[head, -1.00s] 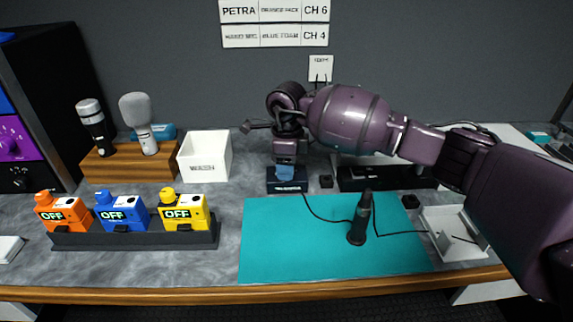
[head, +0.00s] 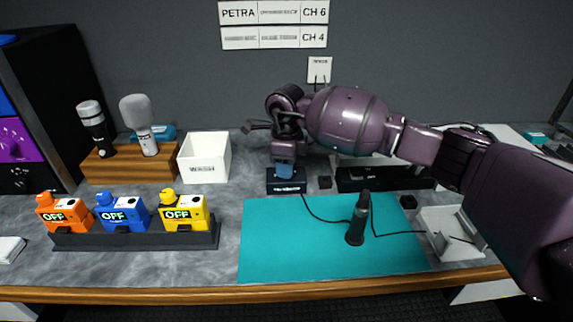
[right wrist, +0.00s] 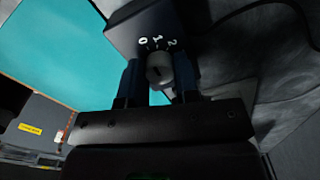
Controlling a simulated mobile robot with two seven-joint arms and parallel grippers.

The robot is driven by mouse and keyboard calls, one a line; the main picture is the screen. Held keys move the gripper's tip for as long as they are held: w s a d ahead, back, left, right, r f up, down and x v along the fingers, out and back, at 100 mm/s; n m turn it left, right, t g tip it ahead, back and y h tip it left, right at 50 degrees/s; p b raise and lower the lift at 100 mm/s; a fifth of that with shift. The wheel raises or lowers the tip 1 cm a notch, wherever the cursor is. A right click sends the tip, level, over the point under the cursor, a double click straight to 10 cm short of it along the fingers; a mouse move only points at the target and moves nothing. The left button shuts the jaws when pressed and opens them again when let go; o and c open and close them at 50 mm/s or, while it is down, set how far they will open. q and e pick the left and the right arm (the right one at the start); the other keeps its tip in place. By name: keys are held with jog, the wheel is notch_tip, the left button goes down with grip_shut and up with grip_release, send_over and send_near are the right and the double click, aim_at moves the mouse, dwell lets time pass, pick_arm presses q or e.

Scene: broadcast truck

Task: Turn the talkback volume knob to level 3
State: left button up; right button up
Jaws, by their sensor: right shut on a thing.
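The small dark talkback box (head: 286,186) stands at the back edge of the teal mat, and it fills the top of the right wrist view (right wrist: 130,32). Its grey round knob (right wrist: 159,70) sits between the two blue fingers of my right gripper (right wrist: 159,80). The gripper is shut on the knob. White numerals 0, 1 and 2 show on the box beside the knob; no 3 is visible. I cannot tell exactly where the knob's mark points. In the head view my right gripper (head: 285,164) comes down on the box from above and hides the knob. My left gripper is not in view.
A black microphone (head: 357,220) stands upright on the teal mat (head: 290,250), with cables running from it. A white box (head: 205,158) and several coloured packs on a dark rack (head: 140,240) are to the left. A white tray (head: 452,250) is at the right.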

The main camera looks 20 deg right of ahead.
jog(key=shift+r+m+p, duration=0.35)
jog(key=shift+m+p, duration=0.35)
jog(key=shift+m, duration=0.4)
jog(key=m+p, duration=0.1)
jog(key=m, duration=0.1)
jog(key=shift+m+p, duration=0.3)
jog(key=shift+m, duration=0.1)
jog(key=m+p, duration=0.1)
jog(key=m, duration=0.1)
jog(key=shift+m+p, duration=0.35)
jog(key=shift+m, duration=0.05)
jog(key=m+p, duration=0.2)
jog(key=m, duration=0.1)
jog(key=shift+m, duration=0.3)
jog(key=shift+m+p, duration=0.7)
jog(key=shift+m, duration=0.1)
jog(key=shift+f+m+p, duration=0.1)
jog(key=shift+m+p, duration=0.35)
jog(key=shift+m, duration=0.35)
pick_arm(q)
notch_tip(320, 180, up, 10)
jog(key=p, duration=0.1)
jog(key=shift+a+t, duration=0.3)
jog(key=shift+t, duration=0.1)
pick_arm(e)
jog(key=shift+f+m, duration=0.15)
jog(key=shift+m, duration=1.15)
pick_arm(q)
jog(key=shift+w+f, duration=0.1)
